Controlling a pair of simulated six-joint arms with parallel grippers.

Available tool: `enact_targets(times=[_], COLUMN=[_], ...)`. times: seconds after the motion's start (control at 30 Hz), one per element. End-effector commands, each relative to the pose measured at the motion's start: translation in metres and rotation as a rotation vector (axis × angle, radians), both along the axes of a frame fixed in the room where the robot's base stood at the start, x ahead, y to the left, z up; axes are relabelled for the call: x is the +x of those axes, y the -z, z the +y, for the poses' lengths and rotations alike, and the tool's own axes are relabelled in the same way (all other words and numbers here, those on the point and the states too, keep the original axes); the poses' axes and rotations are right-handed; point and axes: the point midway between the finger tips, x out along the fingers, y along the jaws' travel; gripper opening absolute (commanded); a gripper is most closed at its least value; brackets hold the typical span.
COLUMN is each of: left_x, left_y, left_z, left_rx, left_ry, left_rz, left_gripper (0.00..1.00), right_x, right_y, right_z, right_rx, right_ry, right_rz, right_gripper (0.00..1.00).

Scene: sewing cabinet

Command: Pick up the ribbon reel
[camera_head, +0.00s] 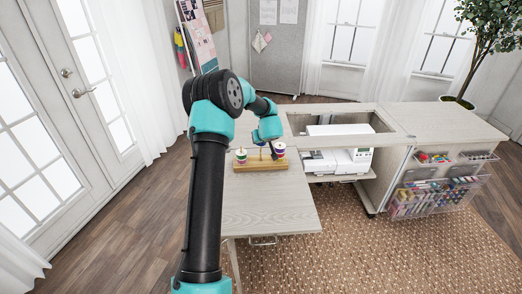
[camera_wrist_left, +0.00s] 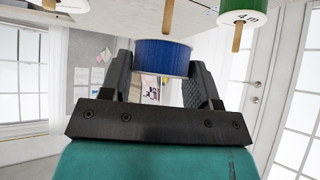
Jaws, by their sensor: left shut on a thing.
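My left gripper (camera_head: 272,148) is above the wooden peg stand (camera_head: 262,166) on the table's left leaf. In the left wrist view, which shows the scene upside down, the left gripper (camera_wrist_left: 165,78) is shut on a blue ribbon reel (camera_wrist_left: 162,57), one finger on each side. A bare wooden peg (camera_wrist_left: 168,14) ends close to this reel, which appears clear of the peg. In the head view the gripper hides most of the held reel. A green reel (camera_wrist_left: 246,14) sits on another peg. My right gripper is not in view.
Another reel (camera_head: 279,149) stands at the right end of the peg stand, and one (camera_head: 241,155) at the left end. A white sewing machine (camera_head: 338,160) sits in the cabinet opening to the right. The front of the table leaf (camera_head: 270,208) is clear.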

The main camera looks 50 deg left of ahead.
Motion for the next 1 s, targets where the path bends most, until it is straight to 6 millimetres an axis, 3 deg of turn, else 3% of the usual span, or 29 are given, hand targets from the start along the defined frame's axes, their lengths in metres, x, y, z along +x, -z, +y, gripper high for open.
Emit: enact_targets(times=[0.2, 0.4, 1.0], left_x=[0.000, 0.000, 0.000], left_y=[-0.051, -0.074, -0.079], left_z=[0.001, 0.001, 0.000], left_rx=[0.002, 0.001, 0.000], left_ry=[-0.001, -0.001, -0.001], left_rz=[-0.003, 0.000, 0.001], left_gripper=[0.33, 0.33, 0.33], right_x=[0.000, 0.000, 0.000], right_y=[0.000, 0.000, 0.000], right_z=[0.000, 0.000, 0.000], right_rx=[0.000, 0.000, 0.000], right_ry=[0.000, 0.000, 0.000], right_rz=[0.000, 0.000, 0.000], right_gripper=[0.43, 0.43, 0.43])
